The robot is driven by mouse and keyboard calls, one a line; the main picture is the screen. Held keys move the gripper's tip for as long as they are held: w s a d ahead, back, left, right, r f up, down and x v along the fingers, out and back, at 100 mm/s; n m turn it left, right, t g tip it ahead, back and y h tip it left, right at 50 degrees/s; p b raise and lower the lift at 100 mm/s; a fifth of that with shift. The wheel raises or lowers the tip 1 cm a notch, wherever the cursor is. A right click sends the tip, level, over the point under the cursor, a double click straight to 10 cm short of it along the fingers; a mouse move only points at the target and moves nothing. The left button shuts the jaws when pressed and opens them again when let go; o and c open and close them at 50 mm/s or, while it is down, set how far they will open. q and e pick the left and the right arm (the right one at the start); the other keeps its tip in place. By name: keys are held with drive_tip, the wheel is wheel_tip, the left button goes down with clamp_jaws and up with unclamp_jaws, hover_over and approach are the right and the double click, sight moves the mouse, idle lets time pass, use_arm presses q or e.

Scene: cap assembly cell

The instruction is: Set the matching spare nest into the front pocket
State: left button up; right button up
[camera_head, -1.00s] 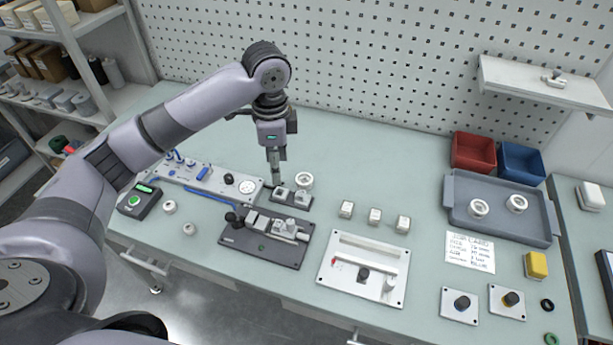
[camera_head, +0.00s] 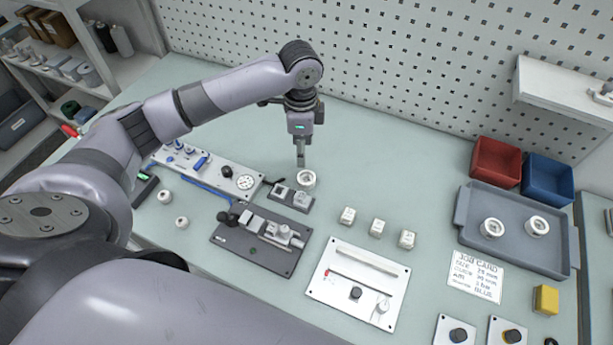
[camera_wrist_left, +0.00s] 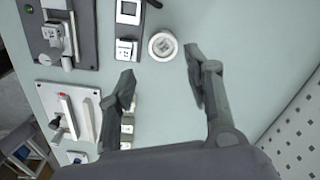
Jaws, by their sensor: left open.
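My left gripper (camera_head: 301,163) points down just behind and above a round white ring-shaped piece (camera_head: 306,180). In the left wrist view its fingers (camera_wrist_left: 160,75) are spread with nothing between them, and the round piece (camera_wrist_left: 162,46) lies beyond the tips. A dark strip (camera_head: 290,199) with two blocky positions sits beside the round piece; it also shows in the left wrist view (camera_wrist_left: 127,33). Three small white blocks (camera_head: 347,215) (camera_head: 377,228) (camera_head: 407,239) stand in a row to the right. I cannot tell which piece is the matching nest. My right gripper is not in view.
A dark fixture plate (camera_head: 262,240) and a white panel (camera_head: 358,285) lie in front. A grey tray (camera_head: 465,212) holds two round pieces, with red (camera_head: 497,160) and blue (camera_head: 549,177) bins behind. The bench behind the blocks is clear.

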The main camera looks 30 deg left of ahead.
use_arm(q)
drive_tip(key=p, duration=0.1)
hover_over(306, 179)
drive_tip(key=f, duration=0.6)
drive_tip(key=shift+a, duration=0.35)
drive_tip(key=shift+s+d+f, duration=0.1)
drive_tip(key=shift+f, duration=0.25)
drive_tip(key=f, duration=0.1)
drive_tip(key=f+p, duration=0.2)
drive_tip(key=shift+d+f, duration=0.3)
drive_tip(key=shift+f, duration=0.6)
drive_tip(key=shift+c, duration=0.6)
drive_tip(key=c, duration=0.8)
drive_tip(key=shift+r, duration=0.1)
drive_tip(key=shift+r, duration=0.1)
